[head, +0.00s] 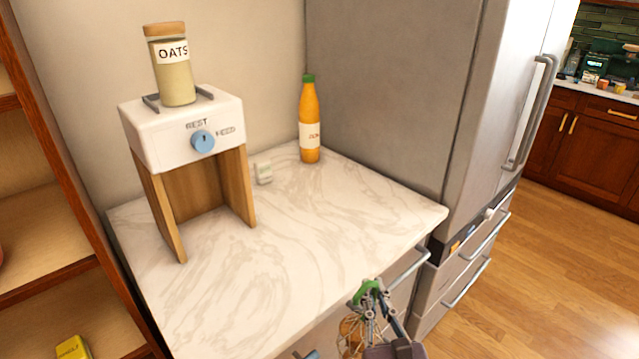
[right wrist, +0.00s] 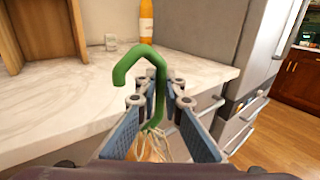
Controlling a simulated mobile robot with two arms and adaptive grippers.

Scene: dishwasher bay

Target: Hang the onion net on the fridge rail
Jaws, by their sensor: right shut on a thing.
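The onion net (head: 350,335) hangs from a green hook (head: 367,290) in front of the counter. My right gripper (head: 372,292) is shut on the hook's stem. In the right wrist view the green hook (right wrist: 138,55) rises above the fingertips (right wrist: 160,92), its open bend towards the left. The net (right wrist: 152,147) shows partly between and below the fingers. The grey fridge (head: 395,90) stands at the right, with long vertical handles (head: 532,110) and lower drawer bars (head: 485,240). I cannot tell which bar is the rail.
The marble counter (head: 320,230) has a bar (head: 408,267) on its front, close to the net. On it stand a white dispenser (head: 180,130) with an oats jar (head: 172,70) and an orange bottle (head: 309,125). Open shelves (head: 40,220) are left; floor (head: 540,270) at right is clear.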

